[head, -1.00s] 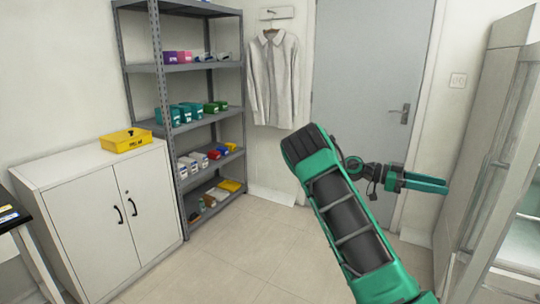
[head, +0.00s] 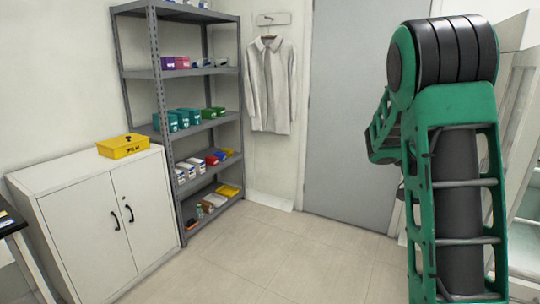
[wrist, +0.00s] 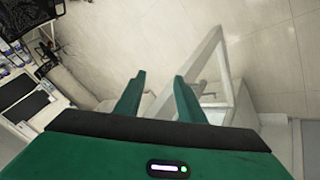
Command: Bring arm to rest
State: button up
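My arm is folded up at the right of the head view, its green and black links standing upright in front of the door. My gripper is hidden behind these links in the head view. In the wrist view my gripper (wrist: 158,92) shows its two green fingers spread apart. Nothing is between the fingers, and they point out over the pale floor and a white frame.
A grey shelf rack (head: 148,85) with small boxes stands at the back left. A white cabinet (head: 85,210) with a yellow box (head: 123,147) on top is at left. A shirt (head: 271,85) hangs by the grey door (head: 345,120). The middle floor (head: 270,255) is clear.

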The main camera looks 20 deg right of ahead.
jog(key=s+a+n+t+y, duration=0.2)
jog(key=s+a+n, duration=0.3)
jog(key=a, duration=0.7)
jog(key=s+a+n+t+y, duration=0.3)
jog(key=s+a+n, duration=0.3)
jog(key=a, duration=0.6)
jog(key=shift+f+n+t, duration=0.25)
jog(key=shift+n+t, duration=0.05)
jog(key=shift+t, duration=0.2)
jog(key=shift+s+d, duration=0.1)
jog(key=shift+c, duration=0.6)
